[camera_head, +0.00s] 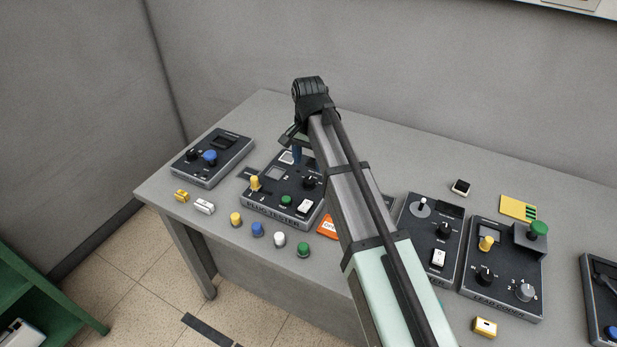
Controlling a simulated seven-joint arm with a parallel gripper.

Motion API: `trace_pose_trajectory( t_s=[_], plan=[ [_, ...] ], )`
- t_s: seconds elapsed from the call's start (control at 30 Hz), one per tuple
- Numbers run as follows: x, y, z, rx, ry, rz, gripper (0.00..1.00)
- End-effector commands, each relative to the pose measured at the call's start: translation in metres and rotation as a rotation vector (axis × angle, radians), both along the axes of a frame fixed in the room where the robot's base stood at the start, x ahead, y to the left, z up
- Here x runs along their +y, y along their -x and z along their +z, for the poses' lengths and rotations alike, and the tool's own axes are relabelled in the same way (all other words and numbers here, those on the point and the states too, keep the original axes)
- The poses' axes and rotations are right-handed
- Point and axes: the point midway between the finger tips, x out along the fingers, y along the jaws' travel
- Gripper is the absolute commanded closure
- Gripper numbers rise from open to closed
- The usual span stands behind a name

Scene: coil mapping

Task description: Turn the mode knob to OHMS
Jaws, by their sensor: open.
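My gripper (303,160) is open at the end of my raised arm, above the back right part of a dark tester panel (262,208). Its fingertips are small here and partly hidden by my wrist. The panel carries a yellow knob (254,183) at its left, a black knob (309,182) near the fingertips, a green button (286,200) and a white rocker switch (304,206). I cannot tell which knob is the mode knob, and no OHMS marking is readable. My arm covers the panel's right side. I cannot tell whether the fingers touch anything.
A smaller panel with a blue knob (209,157) lies at the left. Several coloured caps, including a blue cap (257,229), line the front edge. An orange tag (327,227) lies beside my arm. More panels (505,267) fill the right. The back of the grey table (386,146) is clear.

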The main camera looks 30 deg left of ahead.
Motion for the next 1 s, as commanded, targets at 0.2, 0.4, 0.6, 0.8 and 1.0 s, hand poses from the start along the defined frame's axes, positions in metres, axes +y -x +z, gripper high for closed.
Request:
trace_pose_trajectory(
  t_s=[0.2, 0.4, 0.6, 0.8, 1.0],
  plan=[
    [-0.001, 0.001, -0.035, 0.001, 0.001, 0.0, 0.4],
    [0.0, 0.0, -0.057, 0.001, 0.0, 0.0, 0.4],
    [0.0, 0.0, -0.068, 0.0, 0.0, 0.001, 0.4],
    [0.0, 0.0, -0.069, 0.0, 0.0, 0.0, 0.4],
    [0.0, 0.0, -0.069, 0.0, 0.0, 0.0, 0.46]
  ],
)
